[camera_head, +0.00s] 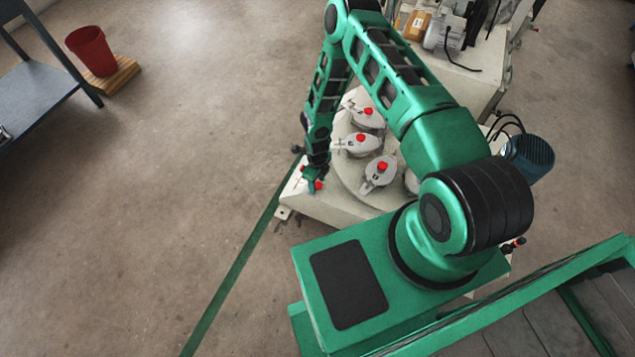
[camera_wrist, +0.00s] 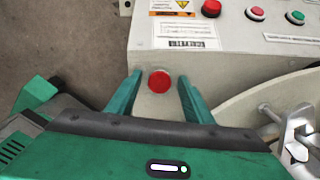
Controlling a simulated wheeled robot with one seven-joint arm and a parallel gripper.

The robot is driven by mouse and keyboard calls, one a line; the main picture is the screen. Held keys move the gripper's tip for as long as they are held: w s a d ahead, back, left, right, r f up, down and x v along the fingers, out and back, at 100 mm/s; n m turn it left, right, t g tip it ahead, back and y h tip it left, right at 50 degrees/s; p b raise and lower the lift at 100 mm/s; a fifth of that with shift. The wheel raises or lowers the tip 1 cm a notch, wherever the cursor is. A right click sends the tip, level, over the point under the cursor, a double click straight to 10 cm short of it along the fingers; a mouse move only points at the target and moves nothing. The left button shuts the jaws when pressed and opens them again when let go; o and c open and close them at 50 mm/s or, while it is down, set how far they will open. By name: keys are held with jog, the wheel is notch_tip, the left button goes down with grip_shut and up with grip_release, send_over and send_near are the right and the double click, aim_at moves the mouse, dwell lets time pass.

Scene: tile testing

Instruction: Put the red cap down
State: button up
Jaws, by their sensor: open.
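A round red cap (camera_wrist: 159,81) sits on the pale machine top (camera_wrist: 155,104), between the two green fingers of my gripper (camera_wrist: 158,95) in the wrist view. The fingers are open, with a visible gap on each side of the cap. In the head view my gripper (camera_head: 312,180) is low over the near left corner of the machine, and a bit of red (camera_head: 319,185) shows beside it. Several grey fixtures with red tops, such as this one (camera_head: 379,173), stand on the round table (camera_head: 346,172) to the right.
A control panel with a red button (camera_wrist: 211,8) and a green button (camera_wrist: 295,17) lies just beyond the cap. A metal clamp part (camera_wrist: 300,135) is close on the right.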

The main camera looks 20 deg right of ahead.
notch_tip(320, 180, up, 12)
notch_tip(320, 180, up, 17)
jog(key=n+h, duration=0.1)
jog(key=n, duration=0.5)
send_over(317, 184)
jog(key=w+d, duration=0.1)
jog(key=d, duration=0.9)
jog(key=s+d+r+n+h, duration=0.1)
jog(key=s+d+r+n, duration=0.15)
jog(key=r, duration=0.55)
jog(key=s+d+r+n, duration=0.2)
jog(key=s+d+r, duration=0.15)
jog(key=r, duration=0.45)
jog(key=s+d+r+n, duration=0.45)
jog(key=s+r, duration=0.45)
jog(key=r, duration=0.3)
jog(key=s+a+r+n+y, duration=0.1)
jog(key=s+r+n, duration=0.2)
jog(key=s, duration=0.5)
jog(key=s+a+r+n+y, duration=0.1)
jog(key=s+r+n, duration=0.2)
jog(key=s, duration=0.5)
jog(key=shift+a+r+n, duration=0.35)
jog(key=shift+n, duration=0.15)
